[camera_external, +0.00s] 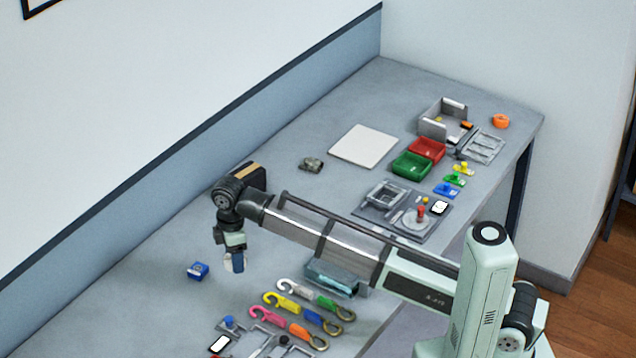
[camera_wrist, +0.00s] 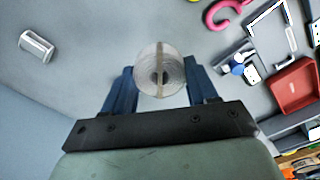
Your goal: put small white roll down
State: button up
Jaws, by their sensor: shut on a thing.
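The small white roll (camera_wrist: 160,62) is round and pale, with a hole in its middle. It sits between the two blue fingers of my gripper (camera_wrist: 160,84) in the wrist view, and the gripper is shut on it. In the external view my gripper (camera_external: 236,260) points down over the left part of the grey table, with the white roll (camera_external: 228,264) showing beside a blue finger. I cannot tell how far the roll is above the table.
A white board (camera_external: 364,146), a green bin (camera_external: 411,164) and a red bin (camera_external: 427,149) stand farther back. Bare table lies around the gripper.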

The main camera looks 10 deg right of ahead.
jog(key=s+a+n, duration=0.2)
jog(key=s+a, duration=0.1)
jog(key=a, duration=0.8)
jog(key=n, duration=0.7)
send_over(174, 296)
jog(key=shift+f, duration=4.4)
jog(key=shift+f, duration=0.15)
jog(key=o, duration=1.1)
jog(key=shift+c, duration=0.2)
notch_tip(174, 296, up, 12)
